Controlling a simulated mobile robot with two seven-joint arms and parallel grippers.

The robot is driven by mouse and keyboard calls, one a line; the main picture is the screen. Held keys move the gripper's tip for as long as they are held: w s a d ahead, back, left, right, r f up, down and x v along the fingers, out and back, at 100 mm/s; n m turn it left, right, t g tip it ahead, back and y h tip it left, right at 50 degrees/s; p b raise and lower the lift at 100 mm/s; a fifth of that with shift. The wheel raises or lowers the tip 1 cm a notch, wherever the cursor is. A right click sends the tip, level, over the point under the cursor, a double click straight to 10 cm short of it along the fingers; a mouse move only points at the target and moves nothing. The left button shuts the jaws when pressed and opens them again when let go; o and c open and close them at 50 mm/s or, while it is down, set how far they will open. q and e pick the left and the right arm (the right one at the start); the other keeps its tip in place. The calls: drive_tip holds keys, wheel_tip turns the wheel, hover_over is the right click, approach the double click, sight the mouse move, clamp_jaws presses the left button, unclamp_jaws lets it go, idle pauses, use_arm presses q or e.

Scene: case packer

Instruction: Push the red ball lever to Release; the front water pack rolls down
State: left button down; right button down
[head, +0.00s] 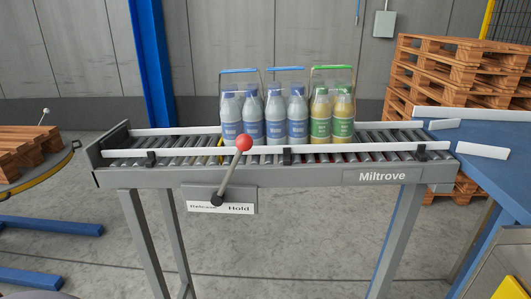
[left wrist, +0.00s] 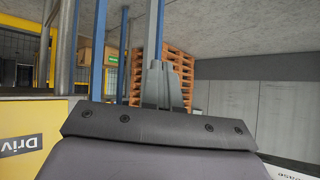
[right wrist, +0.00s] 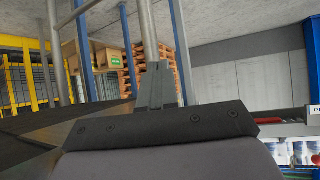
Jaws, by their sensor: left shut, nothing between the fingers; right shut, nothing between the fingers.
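The red ball lever (head: 244,142) stands at the front of the roller conveyor in the head view. Its rod rises from a dark pivot and leans right, towards the Hold end of the label plate (head: 241,209); Release is at the left. The leftmost water pack (head: 230,130), with blue-labelled bottles and a blue handle, sits on the rollers behind the lever. My left gripper (left wrist: 163,85) shows in the left wrist view, shut and empty. My right gripper (right wrist: 158,85) shows in the right wrist view, shut and empty. Neither gripper shows in the head view.
A second blue-labelled pack (head: 287,122) and a green-labelled pack (head: 332,120) stand to the right on the conveyor (head: 270,178). A blue table (head: 495,165) adjoins its right end. Pallets (head: 455,75) are stacked behind right. The left rollers are clear.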

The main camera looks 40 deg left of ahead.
use_arm(q)
drive_tip(key=w+d+m+g+y+b, duration=0.1)
drive_tip(key=w+m+y+b, duration=0.3)
drive_tip(key=w, duration=0.8)
drive_tip(key=w+a+r+m+y, duration=0.1)
drive_tip(key=w+r+m+y, duration=0.25)
drive_tip(key=w+r, duration=0.4)
drive_tip(key=w+a+r+n+y+b, duration=0.1)
drive_tip(key=w+r+y, duration=0.2)
drive_tip(key=r, duration=0.3)
drive_tip(key=w+a+r+y+b, duration=0.1)
drive_tip(key=w+r+y, duration=0.2)
drive_tip(key=r, duration=0.2)
drive_tip(key=s+d+r+n+g+y+b, duration=0.1)
drive_tip(key=s+r+n+g+y, duration=0.2)
drive_tip(key=r, duration=1.5)
drive_tip(key=n+g+y, duration=0.1)
drive_tip(key=n+y, duration=0.2)
drive_tip(key=y, duration=0.1)
drive_tip(key=shift+g, duration=0.3)
drive_tip(key=shift+y, duration=0.25)
